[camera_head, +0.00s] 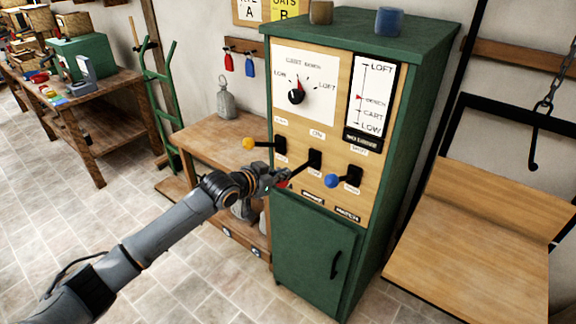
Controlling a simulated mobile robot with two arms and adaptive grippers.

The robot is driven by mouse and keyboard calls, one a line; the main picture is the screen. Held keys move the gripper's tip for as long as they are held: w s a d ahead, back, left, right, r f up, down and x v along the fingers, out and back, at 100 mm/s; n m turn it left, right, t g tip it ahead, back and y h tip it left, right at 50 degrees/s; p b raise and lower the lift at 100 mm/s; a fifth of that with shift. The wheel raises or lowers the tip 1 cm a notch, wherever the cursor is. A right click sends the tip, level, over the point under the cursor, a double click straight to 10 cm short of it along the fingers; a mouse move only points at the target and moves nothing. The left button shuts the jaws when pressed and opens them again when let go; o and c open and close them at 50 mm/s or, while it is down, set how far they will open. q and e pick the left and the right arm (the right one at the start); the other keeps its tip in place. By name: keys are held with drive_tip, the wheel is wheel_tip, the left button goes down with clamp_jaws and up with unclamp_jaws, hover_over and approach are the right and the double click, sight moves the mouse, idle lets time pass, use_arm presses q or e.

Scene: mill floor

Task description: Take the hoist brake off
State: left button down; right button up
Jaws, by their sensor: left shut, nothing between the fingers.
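A green cabinet (318,251) carries a wooden control panel with three levers. The left lever has a yellow knob (249,143) and sticks out to the left. The middle lever (309,163) sits under a label that seems to read ON; its arm slants down left to a red knob (283,185), partly hidden by my gripper. The right lever has a blue knob (331,180). The small labels are too blurred to tell which lever is the brake. My left gripper (277,180) is shut, right at the red knob; I cannot tell whether it touches. My right gripper is out of view.
Above the levers are a dial (296,96) and a level gauge (372,100) with a red pointer. A wooden bench (213,137) stands left of the cabinet. At right are a wooden platform (470,250) and a hanging hook (533,160). Tiled floor is clear at lower left.

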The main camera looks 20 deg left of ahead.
use_arm(q)
wheel_tip(320, 180, down, 13)
drive_tip(key=t+h+b, duration=0.1)
drive_tip(key=t+b, duration=0.1)
drive_tip(key=b, duration=0.8)
drive_tip(key=shift+t+b, duration=0.35)
drive_tip(key=shift+t, duration=0.05)
drive_tip(key=shift+s+f, duration=0.1)
wheel_tip(320, 180, up, 6)
drive_tip(key=p, duration=0.5)
drive_tip(key=s+a+f+b, duration=0.2)
drive_tip(key=s+a+b, duration=0.1)
drive_tip(key=s, duration=0.5)
drive_tip(key=shift+s+f, duration=0.2)
drive_tip(key=shift+f, duration=0.05)
